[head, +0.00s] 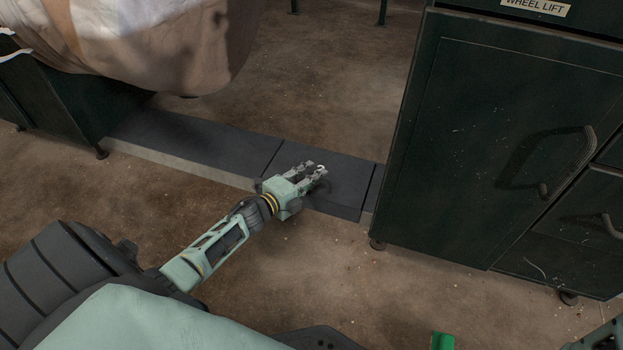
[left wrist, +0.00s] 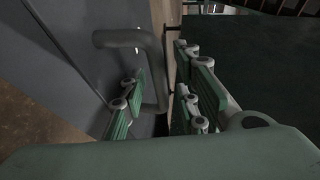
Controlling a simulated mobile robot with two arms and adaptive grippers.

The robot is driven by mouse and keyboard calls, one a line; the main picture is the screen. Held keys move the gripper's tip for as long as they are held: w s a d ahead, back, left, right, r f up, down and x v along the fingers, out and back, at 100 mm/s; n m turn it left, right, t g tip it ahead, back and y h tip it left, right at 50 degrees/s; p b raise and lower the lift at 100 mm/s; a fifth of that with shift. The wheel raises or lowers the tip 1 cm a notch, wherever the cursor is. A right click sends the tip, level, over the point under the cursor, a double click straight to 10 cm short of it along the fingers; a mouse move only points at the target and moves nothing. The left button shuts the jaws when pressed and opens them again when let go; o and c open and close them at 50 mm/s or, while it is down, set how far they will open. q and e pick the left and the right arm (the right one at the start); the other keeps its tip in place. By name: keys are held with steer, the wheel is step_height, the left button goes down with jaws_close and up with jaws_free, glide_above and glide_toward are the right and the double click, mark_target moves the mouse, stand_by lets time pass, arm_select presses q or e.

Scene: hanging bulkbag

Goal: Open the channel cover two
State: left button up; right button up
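A dark channel cover (head: 345,187) lies flat in the floor channel, between seams, and looks closed. No label on it shows. My left gripper (head: 315,172) is low over this cover. In the left wrist view, a grey bent bar handle (left wrist: 158,72) stands out from a grey panel (left wrist: 58,62). My left gripper's fingers (left wrist: 165,100) are apart, one on each side of the handle's long part. I cannot tell whether either finger touches it. My right gripper is not clearly in view.
A longer dark cover (head: 195,142) continues the channel to the left. A dark green cabinet (head: 480,140) with bar handles stands close on the right. A large hanging bag (head: 165,50) is at upper left.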

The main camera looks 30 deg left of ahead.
arm_select(q)
steer(key=shift+c, duration=0.6)
jaws_close()
